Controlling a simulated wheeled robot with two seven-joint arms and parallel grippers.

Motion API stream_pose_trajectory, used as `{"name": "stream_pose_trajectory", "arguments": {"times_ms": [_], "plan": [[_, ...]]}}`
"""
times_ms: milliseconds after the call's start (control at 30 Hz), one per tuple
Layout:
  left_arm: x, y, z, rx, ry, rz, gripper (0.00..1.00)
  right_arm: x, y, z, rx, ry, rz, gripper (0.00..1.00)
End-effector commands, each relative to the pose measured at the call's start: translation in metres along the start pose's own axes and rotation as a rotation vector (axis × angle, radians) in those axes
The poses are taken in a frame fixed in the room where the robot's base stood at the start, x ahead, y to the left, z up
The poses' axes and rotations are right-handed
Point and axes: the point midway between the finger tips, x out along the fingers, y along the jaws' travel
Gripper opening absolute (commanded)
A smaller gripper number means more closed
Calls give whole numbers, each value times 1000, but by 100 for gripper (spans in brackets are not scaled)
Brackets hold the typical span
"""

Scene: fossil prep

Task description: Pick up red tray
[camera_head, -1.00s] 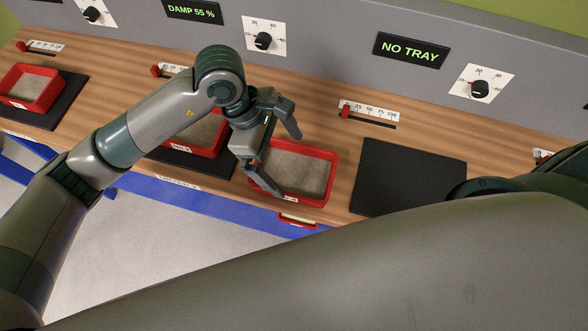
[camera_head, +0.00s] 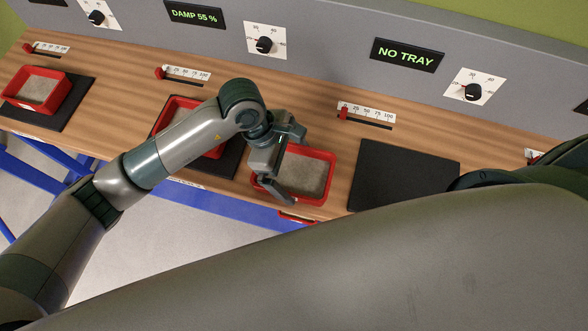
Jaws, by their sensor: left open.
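A red tray (camera_head: 328,185) filled with grey-brown grit sits on the wooden bench, left of an empty black mat. My left gripper (camera_head: 285,165) is open over the left part of this tray, and it hides the tray's left wall. One finger hangs down near the tray's front left corner; I cannot tell whether it touches. A second red tray (camera_head: 160,122) sits on a black mat further left, partly behind my left arm. A third red tray (camera_head: 40,90) is on another mat at the far left. My right gripper is not in view.
The empty black mat (camera_head: 400,178) lies right of the nearest tray, below a screen (camera_head: 407,54) reading "NO TRAY". Slider scales (camera_head: 366,114) and dials (camera_head: 265,43) line the back. My other arm fills the lower right. A blue frame (camera_head: 225,207) runs under the bench edge.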

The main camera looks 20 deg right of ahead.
Motion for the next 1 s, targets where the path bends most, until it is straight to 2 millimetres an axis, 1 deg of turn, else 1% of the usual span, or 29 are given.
{"name": "stream_pose_trajectory", "arguments": {"times_ms": [400, 433, 467, 500, 600, 867, 1000], "plan": [[0, 0, 0, 1, 0, 0, 100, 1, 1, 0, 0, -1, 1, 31], [0, 0, 0, 1, 0, 1, 95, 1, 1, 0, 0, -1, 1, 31], [0, 0, 0, 1, 0, 1, 88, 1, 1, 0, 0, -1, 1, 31], [0, 0, 0, 1, 0, 0, 78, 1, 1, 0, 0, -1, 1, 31], [-1, 1, 1, 1, -1, 2, 58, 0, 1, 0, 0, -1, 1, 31], [-1, 1, 1, 2, -1, 2, 58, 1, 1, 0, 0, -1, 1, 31], [-6, 2, 3, 3, -2, 4, 58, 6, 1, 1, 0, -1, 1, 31]]}}
